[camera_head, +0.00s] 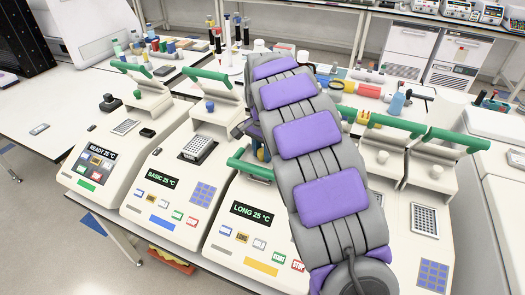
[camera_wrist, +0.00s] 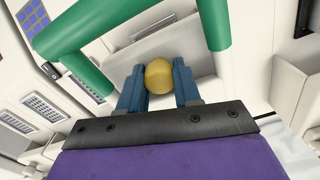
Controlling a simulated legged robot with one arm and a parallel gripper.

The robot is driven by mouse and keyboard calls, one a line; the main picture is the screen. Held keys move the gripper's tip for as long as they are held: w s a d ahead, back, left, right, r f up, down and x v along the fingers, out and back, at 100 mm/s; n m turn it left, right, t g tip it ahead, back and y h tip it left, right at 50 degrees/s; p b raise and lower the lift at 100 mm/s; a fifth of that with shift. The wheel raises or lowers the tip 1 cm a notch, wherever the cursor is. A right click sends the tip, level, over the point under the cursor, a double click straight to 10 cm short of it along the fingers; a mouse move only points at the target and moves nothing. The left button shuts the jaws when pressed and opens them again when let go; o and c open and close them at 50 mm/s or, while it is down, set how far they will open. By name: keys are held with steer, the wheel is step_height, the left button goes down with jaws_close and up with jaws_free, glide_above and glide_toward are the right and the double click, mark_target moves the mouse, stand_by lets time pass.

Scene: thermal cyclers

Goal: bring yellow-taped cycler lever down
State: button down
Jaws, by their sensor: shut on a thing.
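The cycler with the yellow tape strip (camera_head: 261,268) is the third from the left, its screen reading LONG 25 °C. Its green lever (camera_head: 250,168) sits lower and further forward than the raised green handles beside it. In the wrist view the green lever (camera_wrist: 75,42) frames a pale housing and a round yellow knob (camera_wrist: 158,76). My gripper (camera_wrist: 160,82) has its blue fingers on both sides of this knob, shut on it. In the head view my arm hides much of this cycler, and the fingers barely show.
The READY cycler (camera_head: 88,178) and the BASIC cycler (camera_head: 165,190) stand left with green handles (camera_head: 207,75) up. More cyclers with raised handles (camera_head: 458,138) stand right, close to my arm. Bottles and tubes crowd the bench behind.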

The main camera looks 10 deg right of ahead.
steer(key=shift+s+a, duration=0.1)
steer(key=shift+s+a+r+p, duration=0.1)
steer(key=shift+s+a+p, duration=0.35)
steer(key=shift+s+p, duration=0.25)
steer(key=c, duration=1.2)
jaws_free()
steer(key=o, duration=0.4)
steer(key=shift+a, duration=0.15)
